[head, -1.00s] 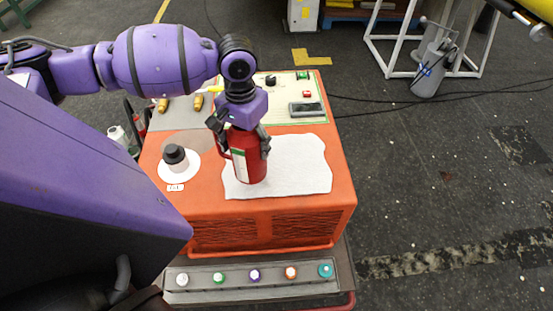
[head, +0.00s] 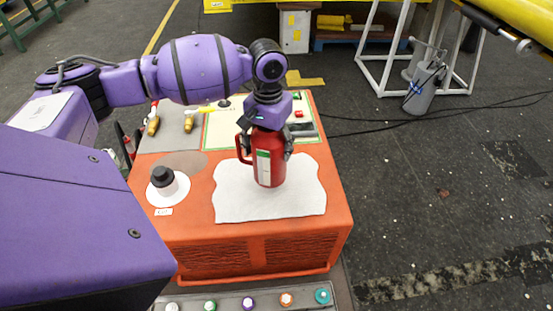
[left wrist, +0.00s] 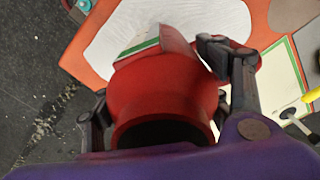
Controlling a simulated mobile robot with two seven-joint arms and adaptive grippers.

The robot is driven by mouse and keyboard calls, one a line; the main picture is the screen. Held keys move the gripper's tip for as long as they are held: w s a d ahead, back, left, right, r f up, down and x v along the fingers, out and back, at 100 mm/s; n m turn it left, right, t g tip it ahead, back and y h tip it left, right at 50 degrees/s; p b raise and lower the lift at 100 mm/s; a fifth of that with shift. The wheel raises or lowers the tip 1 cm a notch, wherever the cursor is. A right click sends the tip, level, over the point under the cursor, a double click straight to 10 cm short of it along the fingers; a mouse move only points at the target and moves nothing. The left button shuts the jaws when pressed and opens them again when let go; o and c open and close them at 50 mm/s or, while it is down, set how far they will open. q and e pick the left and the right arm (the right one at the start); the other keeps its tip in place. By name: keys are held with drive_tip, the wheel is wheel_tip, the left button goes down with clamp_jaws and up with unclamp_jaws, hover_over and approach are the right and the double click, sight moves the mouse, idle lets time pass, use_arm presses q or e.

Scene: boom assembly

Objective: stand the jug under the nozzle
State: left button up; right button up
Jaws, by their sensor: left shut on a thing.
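The red jug (head: 268,172), with a side handle and a green-and-white label, is upright over the white cloth (head: 235,205). Whether its base touches the cloth is hard to tell. My left gripper (head: 265,148) is shut around its upper body from above. In the left wrist view the jug (left wrist: 150,90) shows its dark open mouth between the fingers of the left gripper (left wrist: 165,97). A black cap-like piece (head: 162,177) stands on a white disc (head: 174,193) left of the jug; I cannot tell if it is the nozzle. My right gripper is out of view.
The orange cabinet (head: 205,235) carries all this. Behind the jug is a pale control panel (head: 222,130) with buttons; yellow-handled tools (head: 154,126) lie at its left. A strip of coloured knobs (head: 248,302) runs along the front. The cloth's right part is clear.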

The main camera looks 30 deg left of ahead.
use_arm(q)
drive_tip(key=shift+w+d+f, duration=0.15)
drive_tip(key=shift+d+f, duration=0.05)
drive_tip(key=shift+f, duration=0.6)
drive_tip(key=shift+w+d+f, duration=0.2)
drive_tip(key=shift+d+f, duration=0.05)
drive_tip(key=shift+f, duration=0.55)
drive_tip(key=shift+w+d+f, duration=0.15)
drive_tip(key=shift+d+f, duration=0.05)
drive_tip(key=shift+f, duration=0.7)
drive_tip(key=o, duration=1.3)
drive_tip(key=shift+f, duration=0.1)
